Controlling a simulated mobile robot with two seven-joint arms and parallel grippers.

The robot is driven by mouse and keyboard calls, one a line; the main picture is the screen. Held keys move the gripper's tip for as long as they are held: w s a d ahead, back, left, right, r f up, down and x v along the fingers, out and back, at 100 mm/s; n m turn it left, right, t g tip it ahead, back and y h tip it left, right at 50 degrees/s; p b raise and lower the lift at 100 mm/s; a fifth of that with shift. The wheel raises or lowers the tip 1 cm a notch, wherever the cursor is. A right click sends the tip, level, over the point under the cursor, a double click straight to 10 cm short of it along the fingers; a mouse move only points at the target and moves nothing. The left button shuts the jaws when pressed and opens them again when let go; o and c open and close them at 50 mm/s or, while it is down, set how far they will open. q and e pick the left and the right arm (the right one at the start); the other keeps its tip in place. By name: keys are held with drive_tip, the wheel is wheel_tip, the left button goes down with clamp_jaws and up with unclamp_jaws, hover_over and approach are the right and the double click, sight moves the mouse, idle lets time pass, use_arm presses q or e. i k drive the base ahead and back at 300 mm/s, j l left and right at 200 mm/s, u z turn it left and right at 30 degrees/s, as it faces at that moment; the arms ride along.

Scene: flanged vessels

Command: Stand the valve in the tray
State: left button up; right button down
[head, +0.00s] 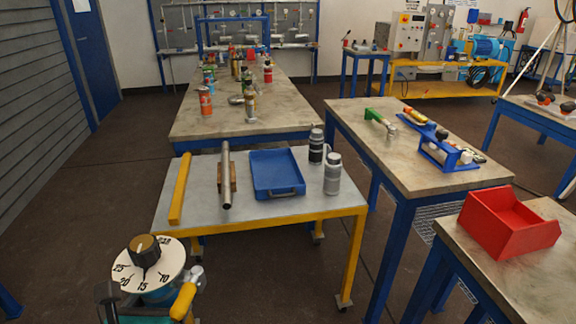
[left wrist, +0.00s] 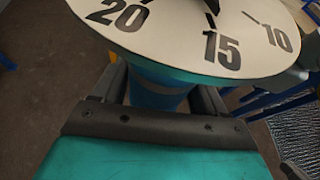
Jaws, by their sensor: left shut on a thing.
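The valve (head: 150,268) has a round white dial marked 25, 20, 15 and 10, with a black and brown knob on top. It is at the lower left of the head view, in front of the table. In the left wrist view its dial (left wrist: 190,35) fills the top, above a blue body. My left gripper (left wrist: 160,95) is shut on this blue body just under the dial. The dial faces up and the valve looks roughly upright. The blue tray (head: 277,194) lies on the yellow-framed table, apart from the valve, and looks empty. My right gripper is out of view.
On the same grey tabletop (head: 250,211), a yellow bar (head: 180,188) and a metal pipe on a wooden block (head: 226,178) lie left of the tray. Two flasks (head: 324,165) stand at its right. A red bin (head: 507,222) sits on the right-hand table.

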sight(274, 173)
drive_tip(key=i+z, duration=0.25)
drive_tip(key=i, duration=0.35)
drive_tip(key=i+z, duration=0.25)
drive_tip(key=i, duration=0.35)
drive_tip(key=i+j+z, duration=0.25)
drive_tip(key=i, duration=0.35)
